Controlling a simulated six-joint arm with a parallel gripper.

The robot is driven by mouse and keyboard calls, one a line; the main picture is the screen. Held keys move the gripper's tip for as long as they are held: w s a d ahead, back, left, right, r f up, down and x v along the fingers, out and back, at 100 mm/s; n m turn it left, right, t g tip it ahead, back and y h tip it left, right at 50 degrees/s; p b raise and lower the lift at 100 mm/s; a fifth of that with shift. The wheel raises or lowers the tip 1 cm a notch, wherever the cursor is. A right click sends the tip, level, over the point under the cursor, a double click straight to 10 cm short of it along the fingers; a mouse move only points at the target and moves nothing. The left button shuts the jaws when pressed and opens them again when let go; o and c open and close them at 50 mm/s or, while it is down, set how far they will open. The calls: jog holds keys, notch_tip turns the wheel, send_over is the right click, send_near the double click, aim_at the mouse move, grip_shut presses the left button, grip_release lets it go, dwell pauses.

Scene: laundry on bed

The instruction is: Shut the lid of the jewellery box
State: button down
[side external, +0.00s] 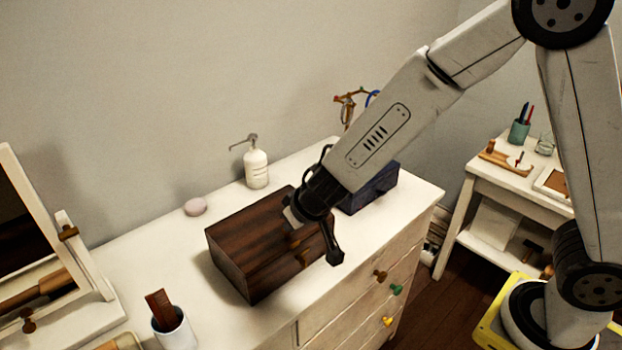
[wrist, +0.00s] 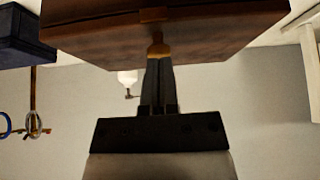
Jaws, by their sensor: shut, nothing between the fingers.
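The jewellery box (side external: 228,265) is dark brown wood and stands on the white dresser top. Its lid (side external: 255,225) looks down flat on the box in the side view. Brass fittings (side external: 296,246) show on its front. My gripper (side external: 335,257) is shut and empty, by the front right of the box. In the wrist view, which is upside down, my shut black fingers (wrist: 158,64) point at the box (wrist: 225,30), with a brass knob (wrist: 157,47) just beyond their tips. I cannot tell whether they touch it.
A dark blue box (side external: 375,188) stands right of the jewellery box, before a jewellery stand (side external: 348,105). A white pump bottle (side external: 256,168) and pale soap (side external: 195,207) are behind. A cup with a comb (side external: 172,325) and a mirror (side external: 40,235) are left.

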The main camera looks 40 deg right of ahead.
jog(key=shift+r, duration=0.15)
jog(key=shift+s+r, duration=0.1)
jog(key=shift+r, duration=1.6)
jog(key=s+f, duration=0.4)
jog(key=s, duration=0.5)
jog(key=shift+s, duration=0.15)
jog(key=shift+d, duration=0.15)
jog(key=s+d+r+g, duration=0.1)
jog(key=s+d+g, duration=0.3)
jog(key=d, duration=0.8)
jog(key=shift+s+d+r, duration=0.3)
jog(key=shift+s+d, duration=0.05)
jog(key=shift+s, duration=0.4)
